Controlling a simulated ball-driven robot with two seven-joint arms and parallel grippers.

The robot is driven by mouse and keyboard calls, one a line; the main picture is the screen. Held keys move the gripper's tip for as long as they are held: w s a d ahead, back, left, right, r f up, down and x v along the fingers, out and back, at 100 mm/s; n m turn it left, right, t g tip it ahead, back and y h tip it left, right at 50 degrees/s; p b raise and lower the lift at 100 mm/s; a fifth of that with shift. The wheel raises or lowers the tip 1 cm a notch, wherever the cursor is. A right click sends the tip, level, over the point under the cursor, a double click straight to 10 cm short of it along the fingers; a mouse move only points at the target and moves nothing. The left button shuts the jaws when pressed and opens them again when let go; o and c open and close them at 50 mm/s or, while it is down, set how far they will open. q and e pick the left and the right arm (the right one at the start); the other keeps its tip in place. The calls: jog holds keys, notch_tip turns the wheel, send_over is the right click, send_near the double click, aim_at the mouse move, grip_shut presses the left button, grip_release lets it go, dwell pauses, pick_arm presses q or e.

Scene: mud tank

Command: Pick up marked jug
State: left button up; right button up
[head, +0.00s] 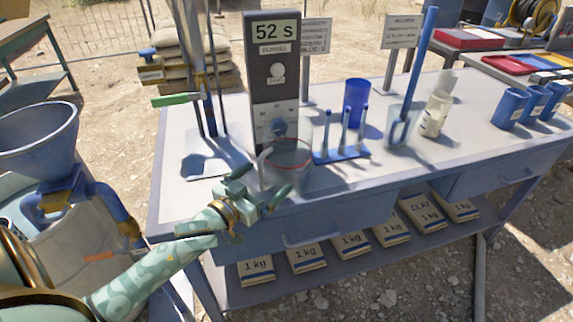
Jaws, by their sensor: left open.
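The marked jug (293,171) is a clear vessel with a red line around it. It stands upright near the front edge of the table, in front of the dark timer post, with its handle on its left side. My left gripper (263,184) is open just in front and to the left of the jug, near its handle. The fingers overlap the jug's lower part in the picture, and I cannot tell whether they touch it. My right gripper is not in view.
The grey table (445,160) has bare room at right. A post with a "52 S" display (274,75) stands close behind the jug. A blue rack with tubes (342,155) is close at its right, with a blue cup (356,100) behind. A large funnel (38,135) is at left.

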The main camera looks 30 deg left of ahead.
aim_at(272, 173)
pick_arm(q)
jog(key=w, duration=0.2)
jog(key=w+b, duration=0.1)
jog(key=w, duration=0.1)
jog(key=shift+f, duration=0.3)
jog(key=shift+d+r, duration=0.1)
jog(key=shift+r, duration=0.05)
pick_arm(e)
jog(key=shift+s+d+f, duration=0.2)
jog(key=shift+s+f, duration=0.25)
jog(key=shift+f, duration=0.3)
pick_arm(q)
jog(key=shift+s, duration=0.1)
jog(key=shift+c, duration=0.7)
jog(key=c, duration=0.6)
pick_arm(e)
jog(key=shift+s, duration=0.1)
